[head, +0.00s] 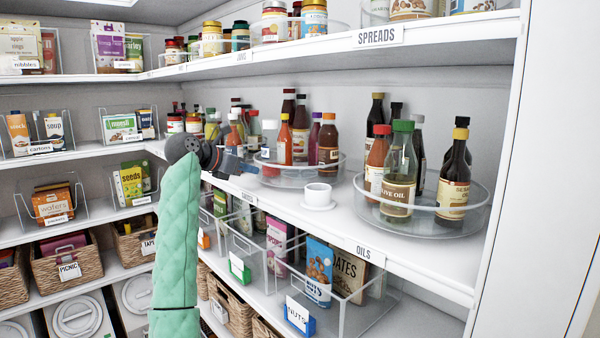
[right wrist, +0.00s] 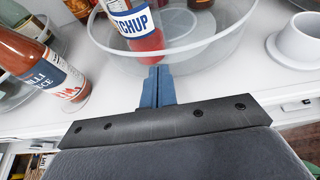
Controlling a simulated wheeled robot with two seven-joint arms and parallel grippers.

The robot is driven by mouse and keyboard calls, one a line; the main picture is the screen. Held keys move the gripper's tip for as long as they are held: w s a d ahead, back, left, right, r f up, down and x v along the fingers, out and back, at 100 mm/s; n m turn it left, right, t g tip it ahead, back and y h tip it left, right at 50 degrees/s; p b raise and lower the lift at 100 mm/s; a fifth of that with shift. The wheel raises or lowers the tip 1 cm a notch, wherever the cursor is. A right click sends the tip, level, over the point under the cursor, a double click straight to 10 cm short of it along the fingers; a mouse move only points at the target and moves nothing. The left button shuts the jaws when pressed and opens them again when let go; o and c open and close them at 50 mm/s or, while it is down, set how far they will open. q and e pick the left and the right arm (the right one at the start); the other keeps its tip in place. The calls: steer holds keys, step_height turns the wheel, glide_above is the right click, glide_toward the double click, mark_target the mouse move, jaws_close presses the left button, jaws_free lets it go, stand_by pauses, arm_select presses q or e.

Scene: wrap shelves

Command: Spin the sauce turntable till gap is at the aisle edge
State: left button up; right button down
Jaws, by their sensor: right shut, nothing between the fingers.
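The sauce turntable (head: 300,178) is a clear round tray on the middle shelf, holding several red, orange and brown bottles. In the right wrist view its clear wall (right wrist: 205,55) shows with a ketchup bottle (right wrist: 135,22) standing inside. My right gripper (head: 240,160) is at the turntable's left front side. In the right wrist view its blue fingers (right wrist: 158,74) are shut and empty, with tips at the clear wall below the ketchup; I cannot tell whether they touch. The arm hides part of the shelf left of the turntable. Where the gap lies is unclear. My left gripper is out of view.
A white cup on a saucer (head: 318,194) stands right of the turntable, near the shelf edge. A second turntable (head: 425,219) with oil bottles is farther right. A chilli sauce bottle (right wrist: 38,58) stands left of the fingers. The spreads shelf (head: 400,51) overhangs; clear bins (head: 356,318) sit below.

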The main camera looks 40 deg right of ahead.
steer(key=shift+w, duration=0.1)
steer(key=shift+w+d, duration=0.2)
steer(key=shift+w, duration=0.4)
steer(key=shift+w+d, duration=0.15)
steer(key=shift+w, duration=0.4)
steer(key=shift+w+d, duration=0.1)
steer(key=shift+w, duration=0.05)
steer(key=shift+w+d, duration=0.2)
steer(key=shift+w, duration=0.35)
steer(key=shift+w+d, duration=0.15)
steer(key=shift+w, duration=0.4)
steer(key=shift+w+a, duration=0.1)
steer(key=shift+a, duration=0.05)
steer(key=shift+w+a, duration=0.2)
steer(key=shift+a, duration=0.15)
steer(key=shift+w+a+b, duration=0.2)
steer(key=shift+w+a, duration=0.05)
steer(key=shift+a, duration=0.3)
steer(key=shift+w+a+b, duration=0.15)
steer(key=shift+w+a, duration=0.1)
steer(key=shift+a, duration=0.25)
